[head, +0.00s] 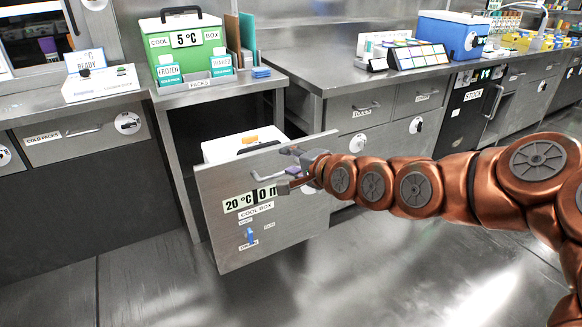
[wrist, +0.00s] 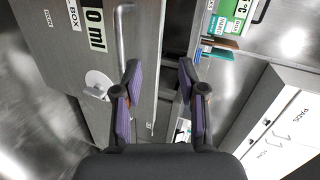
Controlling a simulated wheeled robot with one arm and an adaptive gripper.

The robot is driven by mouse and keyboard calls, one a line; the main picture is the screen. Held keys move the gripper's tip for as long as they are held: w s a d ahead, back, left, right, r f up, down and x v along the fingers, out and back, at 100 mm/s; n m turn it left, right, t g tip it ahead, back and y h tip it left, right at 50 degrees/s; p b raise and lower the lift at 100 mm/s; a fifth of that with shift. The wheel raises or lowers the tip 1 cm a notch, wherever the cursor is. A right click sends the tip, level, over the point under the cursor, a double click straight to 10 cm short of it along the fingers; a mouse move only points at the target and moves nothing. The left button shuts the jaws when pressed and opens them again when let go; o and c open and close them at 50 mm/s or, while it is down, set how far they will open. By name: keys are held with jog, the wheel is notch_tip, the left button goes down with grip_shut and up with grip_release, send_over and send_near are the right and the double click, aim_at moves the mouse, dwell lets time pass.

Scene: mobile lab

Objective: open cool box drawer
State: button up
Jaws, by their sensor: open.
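The cool box drawer (head: 222,183) stands pulled out from under the counter. Its grey front carries a "20 °C" display and a "COOL BOX" label. Behind the front, a white box (head: 222,148) with an orange item on top shows inside. My gripper (head: 283,168) is at the upper right of the front, its fingers apart and empty. In the wrist view, the drawer front (wrist: 75,45) fills the left side, and its bar handle (wrist: 121,40) lies left of the fingers, partly hidden by one. My gripper (wrist: 158,78) is open there, with the front's edge between the fingers.
A green cool box (head: 187,45) stands on the counter above, with pack holders beside it. A blue cool box (head: 448,35) stands on the right counter. Closed drawers (head: 365,108) flank the opening. The floor (head: 400,270) in front is clear.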

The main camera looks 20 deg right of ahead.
jog(key=shift+s+b, duration=0.2)
jog(key=shift+b, duration=0.25)
jog(key=b+v, duration=0.4)
jog(key=v, duration=0.2)
jog(key=shift+s+a+b, duration=0.2)
jog(key=shift+s+b, duration=0.15)
jog(key=shift+s, duration=0.05)
dwell(0.8)
